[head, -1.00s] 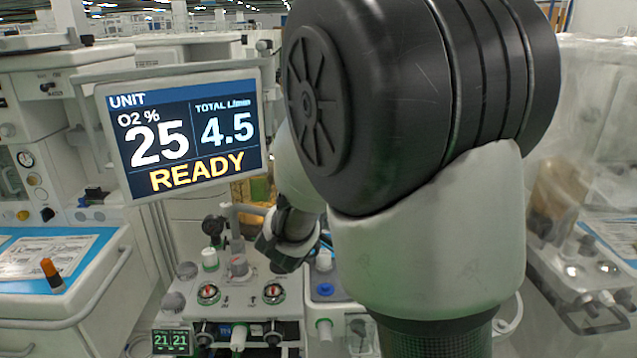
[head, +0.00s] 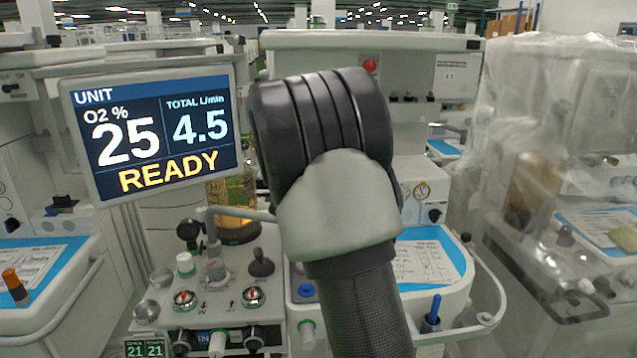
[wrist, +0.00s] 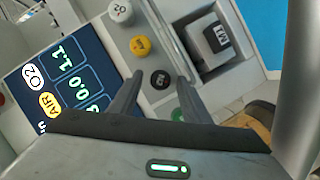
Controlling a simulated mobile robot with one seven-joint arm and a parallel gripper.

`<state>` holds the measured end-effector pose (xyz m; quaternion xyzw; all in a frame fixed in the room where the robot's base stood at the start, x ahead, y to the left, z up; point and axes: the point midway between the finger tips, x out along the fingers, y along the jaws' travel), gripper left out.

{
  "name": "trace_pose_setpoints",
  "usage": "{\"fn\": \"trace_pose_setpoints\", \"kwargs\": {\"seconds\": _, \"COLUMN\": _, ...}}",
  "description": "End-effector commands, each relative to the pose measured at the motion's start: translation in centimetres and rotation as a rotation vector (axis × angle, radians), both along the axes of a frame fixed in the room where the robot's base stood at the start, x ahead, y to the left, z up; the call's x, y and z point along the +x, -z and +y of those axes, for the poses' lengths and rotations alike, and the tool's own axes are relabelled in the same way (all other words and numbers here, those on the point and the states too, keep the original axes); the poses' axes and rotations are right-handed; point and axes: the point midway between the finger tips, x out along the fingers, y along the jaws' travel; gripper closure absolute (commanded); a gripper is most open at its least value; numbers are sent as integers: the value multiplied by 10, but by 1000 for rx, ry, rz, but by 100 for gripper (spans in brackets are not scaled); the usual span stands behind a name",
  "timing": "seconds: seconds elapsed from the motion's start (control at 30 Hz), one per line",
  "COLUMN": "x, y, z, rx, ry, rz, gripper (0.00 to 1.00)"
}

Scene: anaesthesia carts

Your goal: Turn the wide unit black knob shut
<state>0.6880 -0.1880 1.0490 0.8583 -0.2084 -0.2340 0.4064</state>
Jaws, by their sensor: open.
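In the wrist view a small black knob (wrist: 160,80) with a pale mark sits in a row on a grey panel, between a yellow knob (wrist: 140,45) and a green knob (wrist: 178,115). My gripper (wrist: 161,75) is open, with one dark finger to the left and one to the right of the black knob in the picture. I cannot tell whether either finger touches it. In the head view my arm hides the gripper, and I cannot make out this knob there.
A white knob (wrist: 121,11) ends the row. A display (wrist: 65,80) with O2 and AIR readings lies left of it, and a grey block (wrist: 213,42) right. In the head view a screen reading READY (head: 155,135) stands at left and a blue-topped work surface (head: 430,262) at right.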

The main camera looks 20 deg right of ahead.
Motion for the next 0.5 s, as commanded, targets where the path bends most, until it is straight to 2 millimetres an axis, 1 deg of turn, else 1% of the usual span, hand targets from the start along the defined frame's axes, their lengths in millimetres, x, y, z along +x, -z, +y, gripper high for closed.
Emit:
{"fn": "trace_pose_setpoints", "kwargs": {"seconds": 0.17, "x": 0, "y": 0, "z": 0, "rx": 0, "ry": 0, "rz": 0, "gripper": 57}}
{"fn": "trace_pose_setpoints", "kwargs": {"seconds": 0.2, "x": 0, "y": 0, "z": 0, "rx": 0, "ry": 0, "rz": 0, "gripper": 60}}
{"fn": "trace_pose_setpoints", "kwargs": {"seconds": 0.27, "x": 0, "y": 0, "z": 0, "rx": 0, "ry": 0, "rz": 0, "gripper": 70}}
{"fn": "trace_pose_setpoints", "kwargs": {"seconds": 0.4, "x": 0, "y": 0, "z": 0, "rx": 0, "ry": 0, "rz": 0, "gripper": 94}}
{"fn": "trace_pose_setpoints", "kwargs": {"seconds": 0.43, "x": 0, "y": 0, "z": 0, "rx": 0, "ry": 0, "rz": 0, "gripper": 98}}
{"fn": "trace_pose_setpoints", "kwargs": {"seconds": 0.5, "x": 0, "y": 0, "z": 1, "rx": 1, "ry": 0, "rz": 0, "gripper": 98}}
